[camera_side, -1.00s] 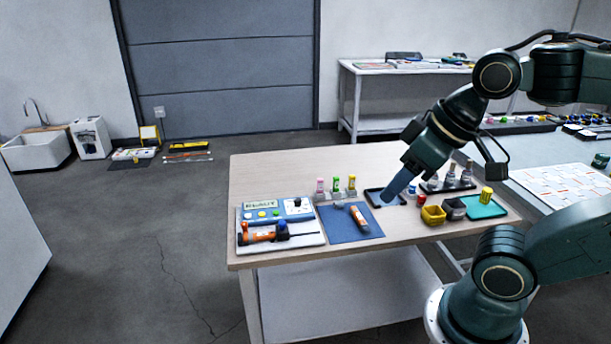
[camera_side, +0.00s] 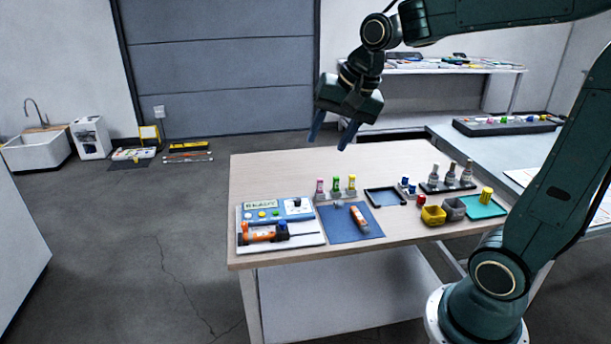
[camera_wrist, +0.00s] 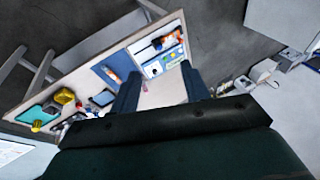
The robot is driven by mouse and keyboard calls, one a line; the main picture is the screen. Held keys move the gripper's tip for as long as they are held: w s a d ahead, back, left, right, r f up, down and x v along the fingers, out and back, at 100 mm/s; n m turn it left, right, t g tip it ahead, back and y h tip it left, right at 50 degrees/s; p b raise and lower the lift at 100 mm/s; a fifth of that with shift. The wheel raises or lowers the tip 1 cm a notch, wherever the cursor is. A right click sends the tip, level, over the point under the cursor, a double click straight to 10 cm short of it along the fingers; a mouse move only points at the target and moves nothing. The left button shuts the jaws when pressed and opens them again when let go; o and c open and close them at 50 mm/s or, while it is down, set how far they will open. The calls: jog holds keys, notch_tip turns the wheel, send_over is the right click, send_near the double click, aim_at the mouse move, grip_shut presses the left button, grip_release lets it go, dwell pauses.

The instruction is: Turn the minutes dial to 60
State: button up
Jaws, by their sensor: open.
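The control panel (camera_side: 278,212) sits on a white board at the table's left end, with a label plate, coloured buttons and a small dial (camera_side: 297,204) at its right. The dial's setting is too small to read. In the wrist view the panel (camera_wrist: 166,59) lies beyond the fingers, towards the upper middle. My gripper (camera_side: 330,147) is open and empty, high above the table's back part, up and to the right of the panel. Its two fingers (camera_wrist: 164,95) stand wide apart in the wrist view and touch nothing.
An orange-and-black tool (camera_side: 262,234) lies in front of the panel. A blue mat (camera_side: 340,230) holds an orange tube (camera_side: 358,217). Capped vials (camera_side: 336,187) stand behind it. A black-rimmed tray (camera_side: 373,205), bins (camera_side: 433,215) and a teal tray (camera_side: 493,210) lie right. The table's back is clear.

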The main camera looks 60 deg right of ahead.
jog(key=w+d+f+m, duration=0.8)
jog(key=w+d+m, duration=0.2)
jog(key=w+d, duration=0.25)
jog(key=m+y, duration=0.2)
jog(key=m, duration=0.9)
send_near(298, 199)
jog(key=w+a+r+v, duration=0.1)
jog(key=v, duration=0.5)
jog(key=shift+s+d+f+g, duration=0.1)
jog(key=shift+d+f+g, duration=0.15)
jog(key=shift+f+g, duration=0.05)
jog(key=x, duration=1.3)
jog(key=shift+d+f, duration=0.2)
jog(key=shift+f, duration=0.2)
jog(key=c, duration=1)
